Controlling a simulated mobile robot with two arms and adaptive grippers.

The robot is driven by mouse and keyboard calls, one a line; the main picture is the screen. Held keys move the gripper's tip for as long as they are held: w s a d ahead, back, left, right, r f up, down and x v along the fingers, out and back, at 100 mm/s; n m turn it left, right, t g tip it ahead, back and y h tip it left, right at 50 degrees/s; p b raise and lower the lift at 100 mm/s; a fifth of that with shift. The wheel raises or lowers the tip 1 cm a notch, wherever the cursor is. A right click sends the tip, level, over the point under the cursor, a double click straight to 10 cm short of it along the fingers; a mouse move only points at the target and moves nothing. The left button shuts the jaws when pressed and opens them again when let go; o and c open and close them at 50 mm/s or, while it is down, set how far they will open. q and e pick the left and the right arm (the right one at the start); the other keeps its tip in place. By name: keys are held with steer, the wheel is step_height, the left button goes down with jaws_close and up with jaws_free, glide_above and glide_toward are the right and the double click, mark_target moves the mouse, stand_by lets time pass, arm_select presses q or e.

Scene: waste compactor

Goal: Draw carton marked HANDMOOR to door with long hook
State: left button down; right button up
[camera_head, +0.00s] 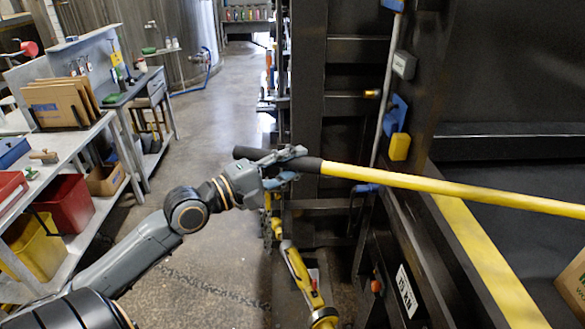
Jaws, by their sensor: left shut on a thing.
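My left gripper (284,168) is shut on the black grip of a long yellow pole (440,186). The pole slants from the middle of the picture across the dark compactor opening and leaves the picture at the right, so its hook end is out of view. A brown carton (574,285) with green print is cut off by the lower right edge, inside the compactor. Too little of its marking shows to read it. The pole passes above the carton in the picture; contact cannot be seen. My right gripper is not in view.
The compactor's sill has a yellow stripe (490,262) along it. Dark frame posts with blue and yellow fittings (399,147) stand beside the opening. A workbench (75,150) with flat cardboard, and red and yellow bins, stands at left. The concrete floor (222,110) between is clear.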

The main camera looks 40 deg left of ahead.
arm_select(q)
steer(key=shift+r, duration=0.15)
steer(key=s+a+b, duration=0.3)
steer(key=a, duration=0.1)
steer(key=s+a+b, duration=0.6)
steer(key=a+b, duration=0.1)
steer(key=shift+s+a, duration=0.2)
steer(key=shift+a, duration=0.15)
steer(key=s+a+p, duration=0.2)
steer(key=s+a, duration=1)
steer(key=a, duration=0.3)
steer(key=s+a+p, duration=0.3)
steer(key=s+a, duration=1)
steer(key=a, duration=0.3)
steer(key=shift+a, duration=0.25)
